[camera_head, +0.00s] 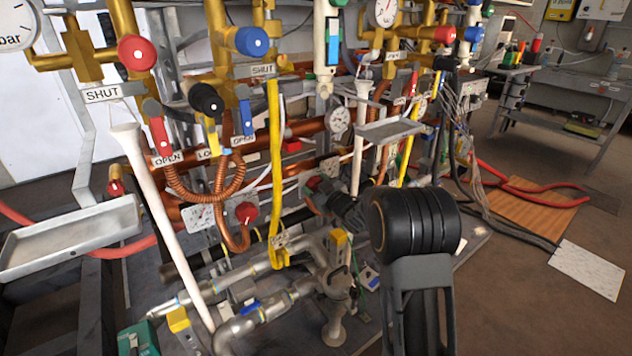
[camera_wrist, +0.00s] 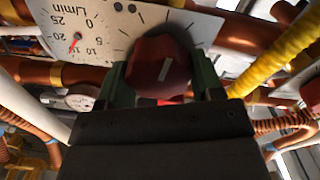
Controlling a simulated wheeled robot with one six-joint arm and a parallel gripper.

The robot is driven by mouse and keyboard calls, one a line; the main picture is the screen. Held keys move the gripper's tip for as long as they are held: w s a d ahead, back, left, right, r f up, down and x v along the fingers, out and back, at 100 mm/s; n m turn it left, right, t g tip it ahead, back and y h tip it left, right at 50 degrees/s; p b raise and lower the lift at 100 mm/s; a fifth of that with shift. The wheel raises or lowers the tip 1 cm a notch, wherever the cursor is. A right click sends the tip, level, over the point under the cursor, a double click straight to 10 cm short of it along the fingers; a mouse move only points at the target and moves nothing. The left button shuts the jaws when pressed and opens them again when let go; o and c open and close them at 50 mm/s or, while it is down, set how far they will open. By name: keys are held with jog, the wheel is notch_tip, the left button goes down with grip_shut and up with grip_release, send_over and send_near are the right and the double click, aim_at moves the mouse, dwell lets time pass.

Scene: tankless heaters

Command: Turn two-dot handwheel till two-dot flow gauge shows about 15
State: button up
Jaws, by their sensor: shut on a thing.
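In the wrist view, my gripper (camera_wrist: 161,76) is shut on a red round handwheel (camera_wrist: 165,52), with one dark green finger on each side. A pale line shows on the handwheel's face. It sits on a pale plate with a flow gauge (camera_wrist: 78,34) marked L/min, at upper left. The gauge's red needle points down-left, seemingly between 15 and 20.
Copper pipes, a yellow hose (camera_head: 275,160) and white pipes crowd the space around the handwheel. Another red handwheel (camera_head: 245,212) with a gauge (camera_head: 201,216) is to the left. A grey tray (camera_head: 390,131) juts out above.

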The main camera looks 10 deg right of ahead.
jog(key=m+p, duration=0.4)
jog(key=m, duration=0.2)
jog(key=shift+d+r+m, duration=0.1)
jog(key=shift+r+m, duration=0.05)
jog(key=shift+m, duration=0.15)
jog(key=m+p, duration=0.1)
jog(key=m, duration=0.1)
jog(key=m+p, duration=0.2)
jog(key=m, duration=0.1)
jog(key=shift+w+d+f, duration=0.1)
jog(key=shift+f, duration=0.1)
jog(key=shift+m, duration=0.3)
jog(key=o, duration=0.9)
jog(key=shift+o, duration=0.2)
jog(key=p+v, duration=0.2)
jog(key=v, duration=1.2)
